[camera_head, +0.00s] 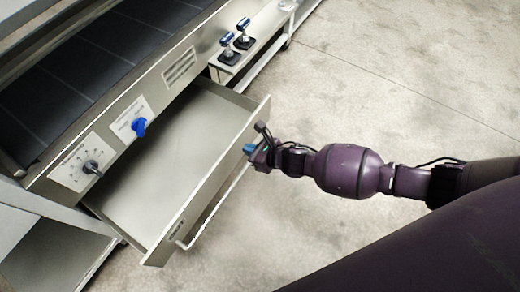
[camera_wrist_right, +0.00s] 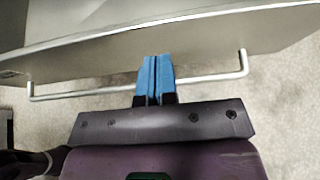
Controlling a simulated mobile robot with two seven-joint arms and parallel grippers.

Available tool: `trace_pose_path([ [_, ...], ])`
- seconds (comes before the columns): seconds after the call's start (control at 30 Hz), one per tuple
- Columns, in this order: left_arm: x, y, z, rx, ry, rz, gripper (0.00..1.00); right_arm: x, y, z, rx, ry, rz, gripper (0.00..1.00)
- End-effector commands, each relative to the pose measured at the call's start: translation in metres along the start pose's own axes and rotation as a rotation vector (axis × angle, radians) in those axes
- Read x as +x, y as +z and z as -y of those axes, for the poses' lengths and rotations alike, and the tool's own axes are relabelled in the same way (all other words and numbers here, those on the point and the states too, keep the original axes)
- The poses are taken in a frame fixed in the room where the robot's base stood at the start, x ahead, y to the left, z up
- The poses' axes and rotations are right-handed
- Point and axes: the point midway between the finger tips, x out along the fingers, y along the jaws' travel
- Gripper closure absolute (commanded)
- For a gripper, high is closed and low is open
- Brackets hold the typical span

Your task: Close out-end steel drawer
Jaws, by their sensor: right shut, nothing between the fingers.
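The steel drawer (camera_head: 170,165) is pulled out from the front of the machine and stands open and empty. Its front panel carries a long pale bar handle (camera_head: 222,205), which also shows in the right wrist view (camera_wrist_right: 215,78). My right gripper (camera_head: 250,149) is at the upper right part of the drawer front, near the handle's far end. In the right wrist view its blue fingers (camera_wrist_right: 154,75) are together with nothing between them, and they overlap the handle bar in the picture. I cannot tell whether they touch the handle or the panel. My left gripper does not show.
The sheeter (camera_head: 90,65) has a dark belt, a blue knob (camera_head: 139,127) and a black dial (camera_head: 91,167) above the drawer. Two blue-topped levers (camera_head: 228,40) stand on a side ledge. The concrete floor (camera_head: 390,70) right of the drawer is clear.

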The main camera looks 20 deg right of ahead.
Motion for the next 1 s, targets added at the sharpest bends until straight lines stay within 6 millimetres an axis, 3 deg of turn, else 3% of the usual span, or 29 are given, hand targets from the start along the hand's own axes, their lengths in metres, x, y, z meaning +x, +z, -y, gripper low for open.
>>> trace_pose_path([
  [0.33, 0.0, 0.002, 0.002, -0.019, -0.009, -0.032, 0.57, 0.026, 0.017, 0.0, -0.001, 0.0, 0.002, 1.0],
  [1.0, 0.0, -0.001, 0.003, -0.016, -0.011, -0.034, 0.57, 0.023, 0.018, 0.0, -0.001, -0.001, 0.003, 1.0],
])
